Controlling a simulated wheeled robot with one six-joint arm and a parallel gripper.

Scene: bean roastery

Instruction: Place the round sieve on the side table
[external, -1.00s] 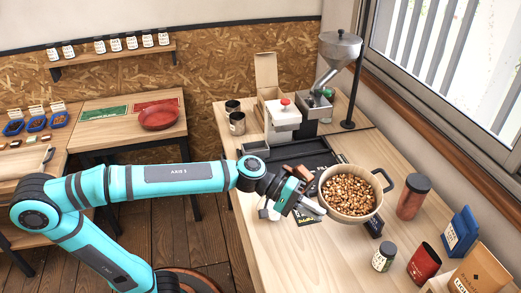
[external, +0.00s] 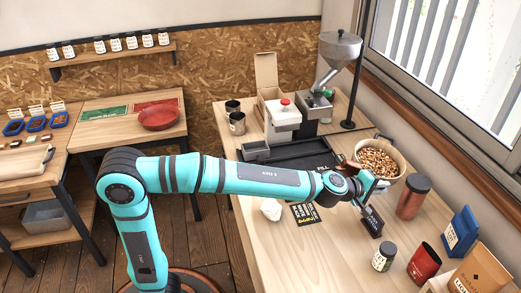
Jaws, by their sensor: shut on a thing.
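The round sieve (external: 380,161), pale-rimmed with dark handles and full of brown beans, is over the back right of the long worktable (external: 285,235). My gripper (external: 376,188) is shut on its near side; the arm end partly hides the grip. I cannot tell how far the sieve is above the tabletop. A smaller wooden table (external: 95,113) stands at the back left.
A machine with a funnel (external: 340,46) and metal cans (external: 237,122) stand at the worktable's back. The worktable's near left is mostly clear.

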